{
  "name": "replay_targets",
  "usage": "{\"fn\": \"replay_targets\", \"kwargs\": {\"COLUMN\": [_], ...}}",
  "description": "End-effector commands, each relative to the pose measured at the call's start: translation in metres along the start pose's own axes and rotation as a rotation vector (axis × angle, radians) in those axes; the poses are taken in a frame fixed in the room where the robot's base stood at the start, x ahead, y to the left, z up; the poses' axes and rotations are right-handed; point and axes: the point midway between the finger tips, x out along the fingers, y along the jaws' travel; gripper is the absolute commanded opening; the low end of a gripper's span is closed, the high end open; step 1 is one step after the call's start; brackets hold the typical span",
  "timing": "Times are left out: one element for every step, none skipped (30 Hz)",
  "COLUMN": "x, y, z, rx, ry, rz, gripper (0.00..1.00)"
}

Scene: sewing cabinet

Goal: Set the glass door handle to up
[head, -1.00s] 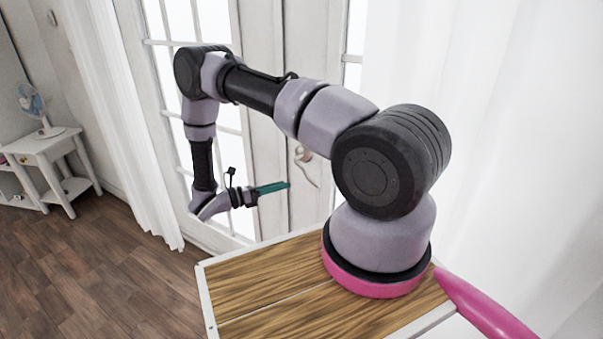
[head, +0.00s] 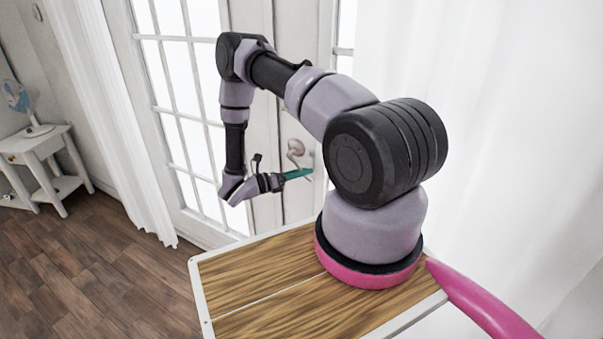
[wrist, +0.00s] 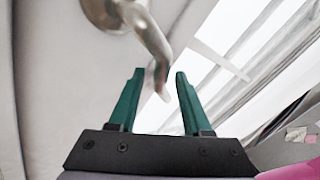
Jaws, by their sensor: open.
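The glass door handle (head: 295,150) is a curved metal lever on the white door frame, just above my gripper in the head view. In the wrist view the handle (wrist: 150,35) comes down from the top, and its free end hangs between the tips of the two green fingers. My gripper (wrist: 158,78) is open, with one finger on each side of the lever end. I cannot tell whether either finger touches it. In the head view my gripper (head: 308,172) sits close to the door, and the lever's lower end is partly hidden by it.
The glass-paned white door (head: 185,100) stands behind my arm. White curtains (head: 115,120) hang at its left, with another curtain (head: 500,100) at the right. A small white table (head: 40,150) with a fan (head: 22,100) stands far left. Wooden floor (head: 100,260) lies clear between.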

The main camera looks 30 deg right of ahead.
Motion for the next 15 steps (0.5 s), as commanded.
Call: {"fn": "replay_targets", "kwargs": {"x": [-0.0001, -0.0002, -0.0002, -0.0002, -0.0002, -0.0002, -0.0002, -0.0002, -0.0003, -0.0003, -0.0003, -0.0003, -0.0003, -0.0003, -0.0003], "y": [0.0000, 0.0000, 0.0000, 0.0000, 0.0000, 0.0000, 0.0000, 0.0000, 0.0000, 0.0000, 0.0001, 0.0001, 0.0001, 0.0001, 0.0001], "z": [0.0000, 0.0000, 0.0000, 0.0000, 0.0000, 0.0000, 0.0000, 0.0000, 0.0000, 0.0001, 0.0001, 0.0001, 0.0001, 0.0001, 0.0001], "rx": [0.000, 0.000, 0.000, 0.000, 0.000, 0.000, 0.000, 0.000, 0.000, 0.000, 0.000, 0.000, 0.001, 0.001, 0.001], "ry": [0.000, 0.000, 0.000, 0.000, 0.000, 0.000, 0.000, 0.000, 0.000, 0.000, 0.000, 0.000, 0.000, 0.000, 0.000], "rz": [0.000, 0.000, 0.000, 0.000, 0.000, 0.000, 0.000, 0.000, 0.000, 0.000, 0.000, 0.000, 0.000, 0.000, 0.000], "gripper": [0.49, 0.49, 0.37, 0.26, 0.14, 0.00, 0.00, 0.00, 0.00, 0.00, 0.00, 0.00, 0.00, 0.00, 0.00]}}
